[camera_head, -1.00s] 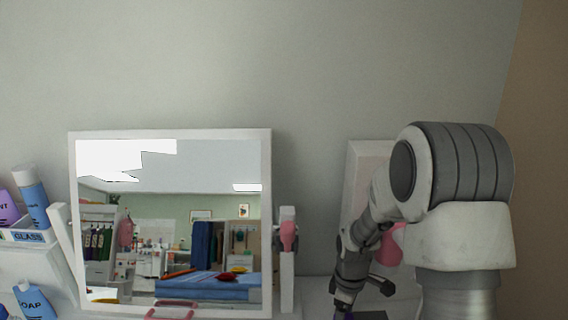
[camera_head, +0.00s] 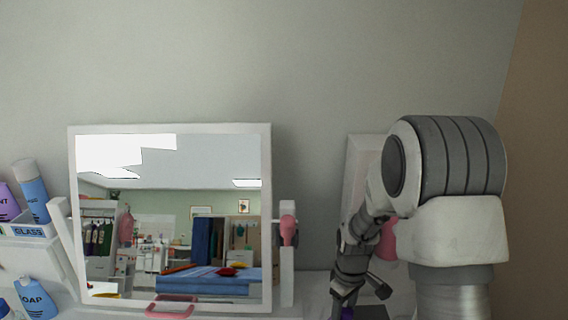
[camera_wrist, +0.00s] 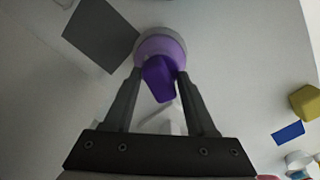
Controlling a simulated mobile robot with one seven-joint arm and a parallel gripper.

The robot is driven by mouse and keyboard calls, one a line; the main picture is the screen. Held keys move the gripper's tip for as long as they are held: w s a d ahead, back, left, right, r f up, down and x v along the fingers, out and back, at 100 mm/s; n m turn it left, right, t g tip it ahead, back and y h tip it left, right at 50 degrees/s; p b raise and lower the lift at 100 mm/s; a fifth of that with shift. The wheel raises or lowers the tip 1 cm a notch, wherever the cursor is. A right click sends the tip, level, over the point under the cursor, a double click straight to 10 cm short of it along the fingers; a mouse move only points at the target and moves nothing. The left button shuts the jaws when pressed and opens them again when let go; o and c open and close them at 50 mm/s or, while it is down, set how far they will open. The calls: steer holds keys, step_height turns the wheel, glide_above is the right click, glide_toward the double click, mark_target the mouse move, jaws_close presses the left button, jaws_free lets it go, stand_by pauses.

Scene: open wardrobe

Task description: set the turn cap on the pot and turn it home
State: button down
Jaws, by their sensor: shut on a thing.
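My gripper (camera_wrist: 162,82) is shut on the dark purple grip of the turn cap (camera_wrist: 160,78) in the wrist view. A lilac round part with a pale grey rim, apparently the pot (camera_wrist: 147,34), lies directly beyond the grip. The cap and this round part overlap in the picture, so I cannot tell whether they touch or how the cap is seated. In the head view, a small purple piece of the cap (camera_head: 347,313) shows at the bottom edge below my gripper. The pot is not visible there.
A framed mirror (camera_head: 268,200) with a pink knob (camera_head: 289,231) stands left of my arm. Bottles (camera_head: 37,297) and a tray labelled GLASS (camera_head: 30,231) are at far left. In the wrist view, a dark grey square (camera_wrist: 100,37) lies beside the pot; a yellow object (camera_wrist: 306,103) is right.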

steer(key=m, duration=0.6)
steer(key=shift+m+p, duration=0.3)
steer(key=m+p, duration=0.1)
steer(key=m, duration=0.4)
steer(key=shift+r, duration=0.1)
steer(key=shift+m, duration=0.7)
steer(key=shift+c, duration=0.7)
jaws_free()
steer(key=shift+c, duration=0.5)
